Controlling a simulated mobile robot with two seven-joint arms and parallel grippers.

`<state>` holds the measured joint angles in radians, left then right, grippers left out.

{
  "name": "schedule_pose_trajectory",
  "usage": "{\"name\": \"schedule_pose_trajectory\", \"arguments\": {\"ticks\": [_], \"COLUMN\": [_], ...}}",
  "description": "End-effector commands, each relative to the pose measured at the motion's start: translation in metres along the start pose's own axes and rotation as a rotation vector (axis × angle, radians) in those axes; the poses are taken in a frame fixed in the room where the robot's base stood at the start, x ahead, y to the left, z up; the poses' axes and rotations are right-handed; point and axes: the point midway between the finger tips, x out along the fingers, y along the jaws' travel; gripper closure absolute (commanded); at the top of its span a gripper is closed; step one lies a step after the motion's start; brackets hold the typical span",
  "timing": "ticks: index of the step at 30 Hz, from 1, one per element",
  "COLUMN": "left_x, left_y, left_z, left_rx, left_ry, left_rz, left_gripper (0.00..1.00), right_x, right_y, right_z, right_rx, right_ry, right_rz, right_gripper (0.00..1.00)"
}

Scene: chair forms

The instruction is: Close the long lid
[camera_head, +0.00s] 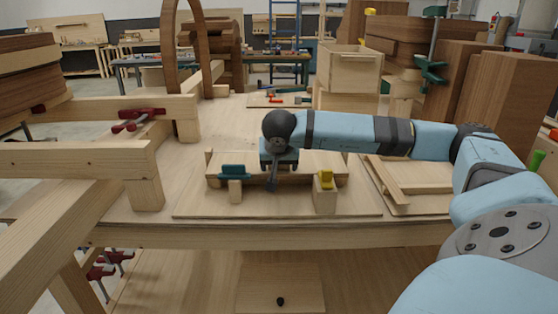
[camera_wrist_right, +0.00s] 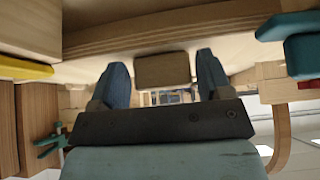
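A long, low wooden box-like piece (camera_head: 320,160) stands on a thin base board (camera_head: 300,207) on the workbench; it may be the long lid, but I cannot tell its hinge or edge. A teal catch (camera_head: 234,171) on a small block is at its front left, a yellow one (camera_head: 326,179) at its front right. My right gripper (camera_head: 272,182) points down at the middle of its front. In the right wrist view its two fingers (camera_wrist_right: 161,64) are spread, with a small wooden block (camera_wrist_right: 162,70) showing between them; contact is unclear. My left gripper is not in view.
A wooden box (camera_head: 348,75) stands at the back. Wooden beams (camera_head: 80,160) with red clamps (camera_head: 138,119) occupy the left side.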

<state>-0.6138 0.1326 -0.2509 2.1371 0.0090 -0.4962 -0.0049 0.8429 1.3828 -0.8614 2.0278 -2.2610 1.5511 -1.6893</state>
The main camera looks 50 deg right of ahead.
Motion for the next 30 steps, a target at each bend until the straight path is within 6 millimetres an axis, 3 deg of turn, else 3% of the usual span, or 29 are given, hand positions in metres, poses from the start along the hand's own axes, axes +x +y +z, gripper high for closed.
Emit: {"name": "schedule_pose_trajectory", "arguments": {"ticks": [2, 22, 26, 30], "left_x": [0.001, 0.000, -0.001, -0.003], "left_y": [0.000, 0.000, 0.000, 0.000], "left_z": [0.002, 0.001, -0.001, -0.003], "left_rx": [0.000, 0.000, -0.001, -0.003], "left_ry": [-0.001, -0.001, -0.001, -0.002], "left_rz": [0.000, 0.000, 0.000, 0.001], "left_gripper": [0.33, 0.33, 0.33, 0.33], "right_x": [0.003, -0.003, -0.016, -0.044], "right_y": [0.000, 0.000, -0.001, -0.001], "right_z": [0.002, -0.002, -0.003, -0.003], "right_rx": [-0.003, 0.001, 0.001, 0.000], "right_ry": [-0.003, 0.006, 0.007, 0.008], "right_rz": [0.002, -0.001, -0.004, -0.005], "right_gripper": [0.11, 0.11, 0.11, 0.11]}}
